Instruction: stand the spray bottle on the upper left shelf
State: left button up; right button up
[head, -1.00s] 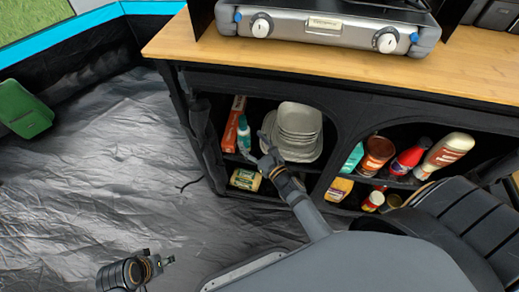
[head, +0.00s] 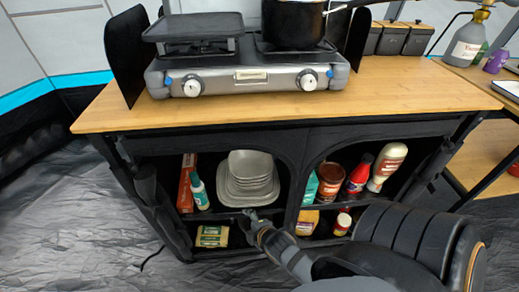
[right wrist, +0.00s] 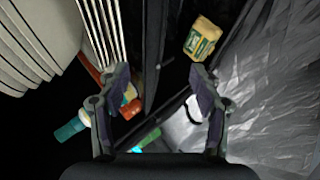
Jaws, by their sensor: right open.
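The spray bottle (head: 199,192), white with a teal top, stands upright on the upper left shelf (head: 225,212), between a narrow orange-red box (head: 187,183) and the stacked plates (head: 250,180). Its teal top shows at the lower left of the right wrist view (right wrist: 68,131), partly behind a finger. My right gripper (head: 251,214) is open and empty. It is at the shelf's front edge, below the plates and right of the bottle, apart from it. In the right wrist view the fingers (right wrist: 160,85) are spread with nothing held between them. My left gripper is out of view.
A yellow-green package (head: 212,236) lies on the lower left shelf. Several bottles and jars, including a brown-red jar (head: 330,180), fill the right compartment. The wooden counter (head: 300,112) carries a stove (head: 250,75). Grey floor (head: 60,220) is clear at the left.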

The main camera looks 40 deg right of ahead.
jog(key=s+a+f+m+g+y, duration=0.1)
jog(key=s+a+m+g, duration=0.1)
jog(key=s+m, duration=0.3)
jog(key=s+a+f+m+g+y, duration=0.1)
jog(key=s+a+m+g, duration=0.1)
jog(key=s+m+g, duration=0.2)
jog(key=s+m, duration=0.2)
jog(key=m, duration=0.2)
jog(key=shift+s, duration=0.2)
pick_arm(q)
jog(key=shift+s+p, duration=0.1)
jog(key=shift+p, duration=0.55)
pick_arm(e)
jog(key=shift+r+g, duration=0.1)
jog(key=shift+g, duration=0.2)
